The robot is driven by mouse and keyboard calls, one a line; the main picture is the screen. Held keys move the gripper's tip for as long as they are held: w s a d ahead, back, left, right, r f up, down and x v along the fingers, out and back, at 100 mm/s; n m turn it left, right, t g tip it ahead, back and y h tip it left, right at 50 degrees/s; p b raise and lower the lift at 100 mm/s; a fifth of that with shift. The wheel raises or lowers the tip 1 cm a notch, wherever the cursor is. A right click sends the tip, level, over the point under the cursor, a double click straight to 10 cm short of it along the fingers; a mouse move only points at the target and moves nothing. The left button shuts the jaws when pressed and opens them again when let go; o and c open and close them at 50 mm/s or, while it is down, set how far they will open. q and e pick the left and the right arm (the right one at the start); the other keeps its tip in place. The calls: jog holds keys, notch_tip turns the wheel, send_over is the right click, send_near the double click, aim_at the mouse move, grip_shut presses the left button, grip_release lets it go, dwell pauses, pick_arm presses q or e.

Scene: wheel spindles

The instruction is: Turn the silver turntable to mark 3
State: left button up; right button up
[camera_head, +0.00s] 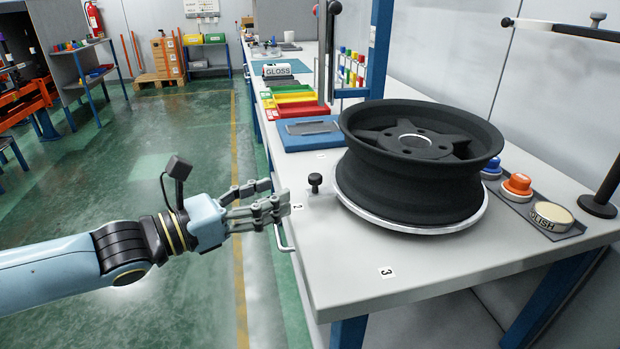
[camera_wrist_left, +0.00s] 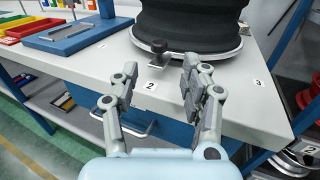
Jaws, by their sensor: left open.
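The silver turntable (camera_head: 440,226) sits on the white bench with a black wheel rim (camera_head: 420,170) on it. A tab with a black knob (camera_head: 315,182) sticks out from the turntable, beside the mark 2 label (camera_head: 297,206). The mark 3 label (camera_head: 387,272) lies nearer the bench's front. My left gripper (camera_head: 280,200) is open and empty at the bench edge, just left of the knob and apart from it. In the left wrist view the knob (camera_wrist_left: 158,47) stands beyond the open fingers, and label 2 (camera_wrist_left: 149,86) shows between them. My right gripper is not in view.
A blue pad (camera_head: 290,140) and coloured trays (camera_head: 300,107) lie behind the turntable. Blue and orange pots (camera_head: 517,185) and a polish tin (camera_head: 551,216) stand to its right. A handle (camera_head: 282,238) juts from the bench front. The bench front around mark 3 is clear.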

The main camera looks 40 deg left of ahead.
aim_at(311, 177)
pick_arm(q)
jog(key=b+x, duration=0.2)
jog(key=f+b+x, duration=0.1)
jog(key=b+x, duration=0.1)
jog(key=shift+w, duration=0.35)
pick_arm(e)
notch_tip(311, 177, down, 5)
pick_arm(q)
jog(key=shift+w+d+r+p, duration=0.1)
jog(key=shift+w+r+p, duration=0.2)
jog(key=shift+r+p, duration=0.2)
jog(key=shift+p+x, duration=0.45)
jog(key=shift+x, duration=0.4)
jog(key=shift+p+x, duration=0.8)
jog(key=shift+x, duration=0.2)
jog(key=shift+w+d+f, duration=0.1)
jog(key=shift+w+d, duration=0.05)
jog(key=shift+w, duration=0.25)
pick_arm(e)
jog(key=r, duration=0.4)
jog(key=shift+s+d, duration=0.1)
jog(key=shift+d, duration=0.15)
pick_arm(q)
jog(key=c, duration=0.9)
grip_shut()
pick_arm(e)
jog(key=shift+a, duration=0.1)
